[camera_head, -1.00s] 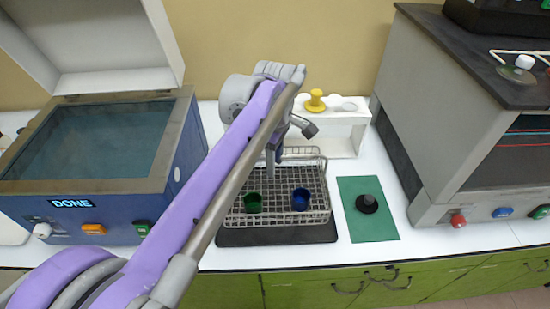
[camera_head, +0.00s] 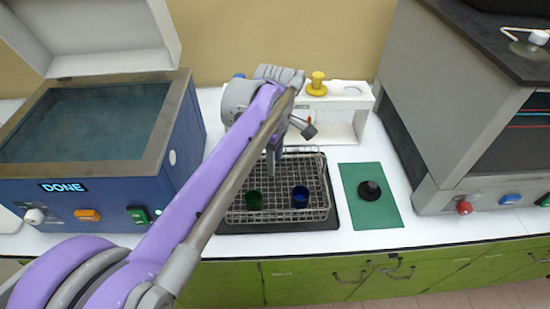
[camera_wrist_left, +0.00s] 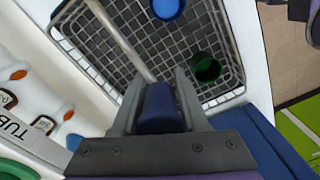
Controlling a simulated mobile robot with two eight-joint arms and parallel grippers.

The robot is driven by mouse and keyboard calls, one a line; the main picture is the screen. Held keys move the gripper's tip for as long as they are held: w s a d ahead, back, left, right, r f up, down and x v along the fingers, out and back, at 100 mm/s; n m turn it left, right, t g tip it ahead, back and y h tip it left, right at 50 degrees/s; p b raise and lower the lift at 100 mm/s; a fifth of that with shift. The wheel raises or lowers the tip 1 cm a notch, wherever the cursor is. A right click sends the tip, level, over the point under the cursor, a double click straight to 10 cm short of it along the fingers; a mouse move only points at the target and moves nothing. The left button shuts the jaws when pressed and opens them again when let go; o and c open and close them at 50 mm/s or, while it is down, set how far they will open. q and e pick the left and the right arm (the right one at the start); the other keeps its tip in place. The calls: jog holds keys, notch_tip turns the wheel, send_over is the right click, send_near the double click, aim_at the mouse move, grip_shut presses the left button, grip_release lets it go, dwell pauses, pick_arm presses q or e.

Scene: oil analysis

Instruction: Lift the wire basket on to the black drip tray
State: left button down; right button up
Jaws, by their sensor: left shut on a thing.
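The wire basket (camera_head: 318,185) is over the black drip tray (camera_head: 333,222), whose dark edge shows at its front and right. I cannot tell whether the basket rests on the tray or hangs just above it. A green cup (camera_head: 253,200) and a blue cup (camera_head: 300,197) are inside; the blue cup (camera_wrist_left: 166,8) and green cup (camera_wrist_left: 207,68) also show in the left wrist view. My left gripper (camera_head: 273,168) is above the basket's middle, shut on its handle. In the left wrist view the handle bar (camera_wrist_left: 122,42) runs to the fingers. My right gripper is out of view.
A blue bath (camera_head: 100,190) with a raised lid and a "DONE" display stands left. A green mat (camera_head: 375,212) with a black knobbed piece (camera_head: 369,190) lies right. A white rack (camera_head: 340,125) with a yellow knob (camera_head: 317,85) is behind. A grey machine (camera_head: 440,110) stands far right.

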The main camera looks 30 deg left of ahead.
pick_arm(q)
jog(key=shift+c, duration=1.8)
grip_release()
jog(key=shift+r, duration=0.1)
notch_tip(320, 180, up, 11)
jog(key=shift+f+p, duration=0.15)
jog(key=shift+p, duration=0.45)
